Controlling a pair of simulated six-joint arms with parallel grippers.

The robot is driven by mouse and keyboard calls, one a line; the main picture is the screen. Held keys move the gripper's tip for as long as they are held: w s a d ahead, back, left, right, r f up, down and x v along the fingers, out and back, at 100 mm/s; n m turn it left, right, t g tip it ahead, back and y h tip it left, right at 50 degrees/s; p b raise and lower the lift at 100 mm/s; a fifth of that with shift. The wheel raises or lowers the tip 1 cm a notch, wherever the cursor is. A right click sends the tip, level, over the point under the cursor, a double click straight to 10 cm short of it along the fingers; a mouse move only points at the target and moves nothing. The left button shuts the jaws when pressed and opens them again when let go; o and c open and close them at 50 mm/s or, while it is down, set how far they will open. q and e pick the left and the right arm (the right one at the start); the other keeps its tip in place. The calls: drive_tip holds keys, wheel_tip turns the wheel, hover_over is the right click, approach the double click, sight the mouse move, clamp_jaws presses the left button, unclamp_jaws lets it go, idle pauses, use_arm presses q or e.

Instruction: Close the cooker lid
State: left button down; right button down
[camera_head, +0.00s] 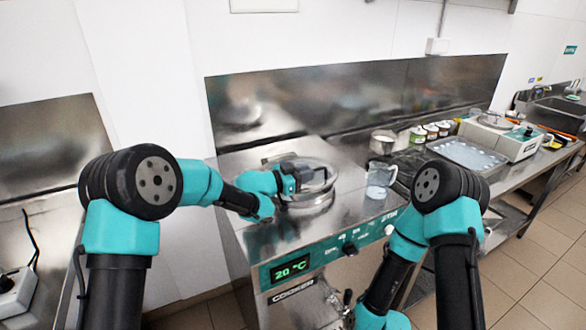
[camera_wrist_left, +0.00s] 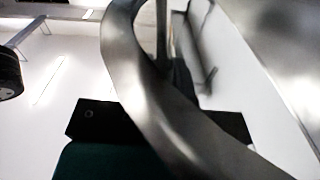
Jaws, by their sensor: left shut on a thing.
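The cooker (camera_head: 302,291) is a steel cabinet with a green "20 °C" display on its front. Its round steel lid (camera_head: 322,194) is at the opening in the top, partly hidden behind my left gripper; I cannot tell how far it is open. My left gripper (camera_head: 291,182) reaches in from the left and is shut at the lid. In the left wrist view a curved metal band (camera_wrist_left: 150,85), seemingly the lid's rim or handle, crosses in front of the dark gripper parts. My right arm bends down at the cooker's right; its gripper is not clearly visible.
A clear measuring jug (camera_head: 380,180) stands on the top right of the cooker. Further right are a steel pot (camera_head: 383,142), small jars (camera_head: 431,131), a steel tray (camera_head: 467,154) and a scale (camera_head: 511,140) on the counter. A steel splashback (camera_head: 350,92) runs behind.

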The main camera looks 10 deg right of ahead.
use_arm(q)
drive_tip(key=shift+w+a, duration=0.2)
drive_tip(key=c, duration=1.2)
unclamp_jaws()
drive_tip(key=shift+o, duration=0.2)
drive_tip(key=shift+s+d, duration=0.1)
drive_tip(key=shift+r, duration=0.6)
drive_tip(key=r, duration=0.2)
drive_tip(key=shift+s+r, duration=0.2)
drive_tip(key=shift+r, duration=0.1)
drive_tip(key=s+a+r, duration=0.1)
drive_tip(key=s+a, duration=0.1)
drive_tip(key=s, duration=1.3)
drive_tip(key=shift+s+a, duration=0.2)
drive_tip(key=shift+a, duration=0.15)
drive_tip(key=shift+r, duration=0.1)
